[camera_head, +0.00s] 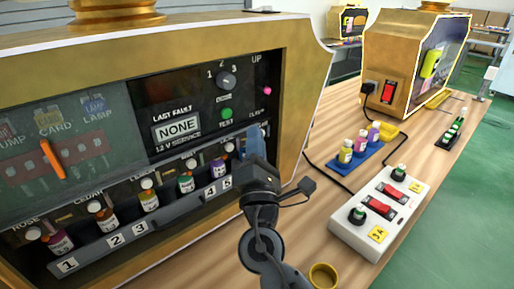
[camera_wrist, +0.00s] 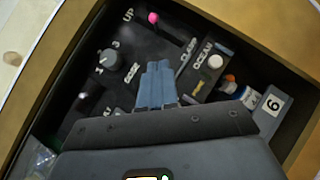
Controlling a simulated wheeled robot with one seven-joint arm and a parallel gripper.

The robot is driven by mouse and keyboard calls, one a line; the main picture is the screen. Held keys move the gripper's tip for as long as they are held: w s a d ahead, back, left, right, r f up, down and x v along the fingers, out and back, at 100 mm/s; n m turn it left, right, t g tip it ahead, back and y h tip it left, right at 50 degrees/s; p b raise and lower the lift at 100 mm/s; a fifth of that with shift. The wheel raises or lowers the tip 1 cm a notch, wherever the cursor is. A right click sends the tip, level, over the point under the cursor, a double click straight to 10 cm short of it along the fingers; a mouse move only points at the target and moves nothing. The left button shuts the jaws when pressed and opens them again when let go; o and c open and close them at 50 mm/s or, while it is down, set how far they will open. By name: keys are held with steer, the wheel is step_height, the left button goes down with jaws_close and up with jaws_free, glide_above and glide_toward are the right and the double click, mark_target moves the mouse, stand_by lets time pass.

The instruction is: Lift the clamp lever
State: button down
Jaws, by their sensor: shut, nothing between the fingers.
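The clamp lever has a pink knob (camera_head: 267,90) on the right of the dark panel, between the labels UP and CLAMP. In the wrist view the pink knob (camera_wrist: 153,18) sits close to the UP label, with a dark slot running away from it toward CLAMP. My gripper (camera_head: 252,142) is in front of the panel, below the knob. In the wrist view my gripper (camera_wrist: 157,68) has its blue fingers together with nothing between them. The fingertips look apart from the knob; their exact depth to the panel cannot be told.
A grey dial (camera_head: 226,80) and a green button (camera_head: 226,113) are left of the lever. Several bottles stand in a numbered rack (camera_head: 128,233) below. A white switch box (camera_head: 345,232), a blue bottle tray (camera_head: 369,160) and cables lie on the wooden table (camera_head: 320,180) at right.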

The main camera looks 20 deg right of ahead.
mark_target(264, 90)
steer(key=shift+w+d+r+p, duration=0.6)
steer(key=shift+w+d+r, duration=0.45)
steer(key=shift+w+r, duration=0.15)
steer(key=shift+w+d+r+p, duration=0.6)
steer(key=shift+w+d+r, duration=0.45)
steer(key=shift+w, duration=0.25)
steer(key=shift+r+p, duration=0.25)
steer(key=shift+p, duration=0.2)
steer(key=shift+r+n+p, duration=0.1)
steer(key=shift+n+p, duration=0.2)
steer(key=shift+p, duration=0.4)
